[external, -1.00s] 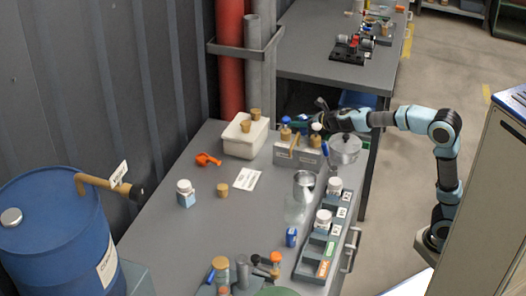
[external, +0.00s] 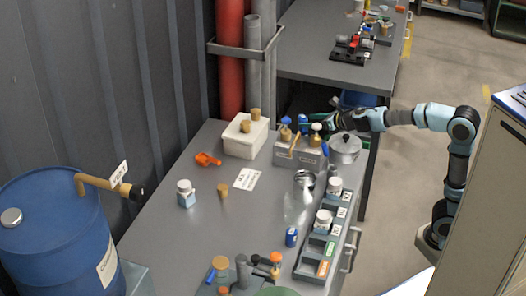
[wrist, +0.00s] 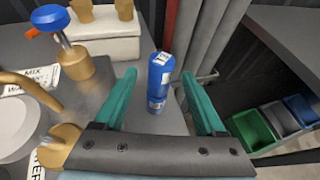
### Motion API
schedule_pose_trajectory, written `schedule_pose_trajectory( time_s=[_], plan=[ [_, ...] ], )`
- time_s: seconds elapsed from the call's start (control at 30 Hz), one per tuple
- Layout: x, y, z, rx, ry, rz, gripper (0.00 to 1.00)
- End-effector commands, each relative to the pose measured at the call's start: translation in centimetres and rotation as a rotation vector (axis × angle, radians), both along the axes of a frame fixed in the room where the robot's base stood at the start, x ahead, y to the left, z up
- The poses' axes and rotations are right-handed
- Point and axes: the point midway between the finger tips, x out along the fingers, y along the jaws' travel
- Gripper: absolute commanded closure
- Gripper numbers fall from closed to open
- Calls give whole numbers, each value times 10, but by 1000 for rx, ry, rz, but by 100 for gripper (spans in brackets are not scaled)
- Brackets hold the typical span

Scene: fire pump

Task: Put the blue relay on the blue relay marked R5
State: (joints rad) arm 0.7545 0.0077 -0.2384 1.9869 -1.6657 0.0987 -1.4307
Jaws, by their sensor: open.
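A blue relay (wrist: 160,78) with white labels stands upright in the wrist view, near the table's far corner. My gripper (wrist: 159,82) is open, with one teal finger on each side of the relay and visible gaps. In the external view my gripper (external: 309,124) is at the far end of the table, behind the grey block; the relay there is mostly hidden. A second blue relay (external: 291,236) with a white label stands on the table left of the labelled rack. Its marking is too small to read.
A grey block (external: 298,153) with several knobbed tools stands just in front of my gripper. A white box (external: 243,138) with corks is to its left, a metal pot (external: 345,148) to its right. A labelled rack (external: 328,238) runs along the right edge. The table's middle is fairly clear.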

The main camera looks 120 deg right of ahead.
Motion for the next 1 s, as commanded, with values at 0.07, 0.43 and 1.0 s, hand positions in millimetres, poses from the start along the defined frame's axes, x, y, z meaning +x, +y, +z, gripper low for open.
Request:
schedule_pose_trajectory(
  time_s=[0.07, 0.43, 1.0],
  plan=[
    [-7, 15, 12, -1, -3, 1, 28],
    [-23, 46, 23, 0, 0, 1, 28],
    [-24, 46, 22, 1, -3, -3, 28]
  ],
)
